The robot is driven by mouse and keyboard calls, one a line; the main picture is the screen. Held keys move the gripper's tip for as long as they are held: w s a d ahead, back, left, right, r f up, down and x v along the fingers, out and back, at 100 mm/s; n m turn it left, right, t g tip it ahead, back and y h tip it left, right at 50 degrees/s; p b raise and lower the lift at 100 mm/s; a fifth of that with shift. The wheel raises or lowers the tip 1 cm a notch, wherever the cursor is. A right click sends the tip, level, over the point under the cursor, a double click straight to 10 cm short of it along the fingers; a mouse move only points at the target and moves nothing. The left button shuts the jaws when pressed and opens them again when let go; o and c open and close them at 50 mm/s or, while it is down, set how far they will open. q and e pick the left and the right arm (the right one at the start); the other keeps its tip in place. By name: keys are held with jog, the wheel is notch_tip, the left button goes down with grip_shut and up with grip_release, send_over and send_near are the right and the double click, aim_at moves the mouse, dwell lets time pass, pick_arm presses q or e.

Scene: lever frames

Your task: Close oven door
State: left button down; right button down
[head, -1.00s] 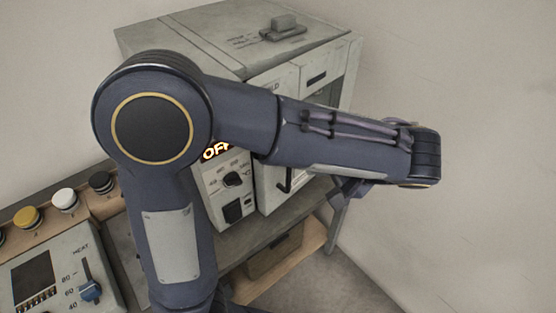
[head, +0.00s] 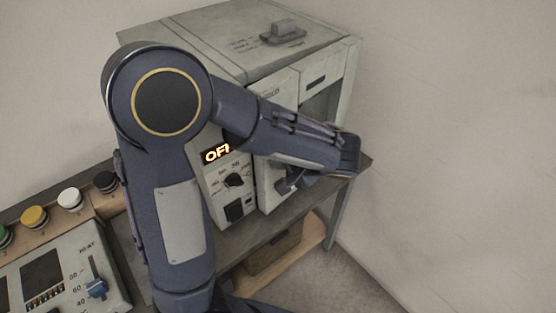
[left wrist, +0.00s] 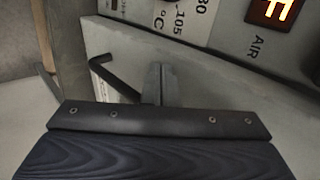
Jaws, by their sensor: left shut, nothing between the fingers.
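The oven (head: 195,35) is a pale grey box on a bench. Its lit display (head: 216,153) is partly covered by my left arm and seems to read OFF. The oven door (head: 268,200) is a pale panel right of the controls, mostly hidden by my arm. A darker recess shows to its right; how far the door stands open I cannot tell. My left gripper (head: 290,182) is low in front of the door, partly hidden under the wrist. In the left wrist view, its shut, empty fingers (left wrist: 160,80) are beside the black bent door handle (left wrist: 112,78). Contact is unclear. My right gripper is out of view.
A grey block-shaped fitting (head: 283,33) sits on the oven top. A control box with a blue slider (head: 96,288) and a row of coloured buttons (head: 70,199) stand at the left. A wooden lower shelf (head: 300,245) lies under the bench. The right wall is bare.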

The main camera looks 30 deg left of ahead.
pick_arm(q)
jog(key=a+b, duration=0.1)
jog(key=a, duration=0.1)
jog(key=w+a+b, duration=0.1)
jog(key=a, duration=0.1)
jog(key=shift+a+r, duration=0.15)
jog(key=shift+a, duration=0.2)
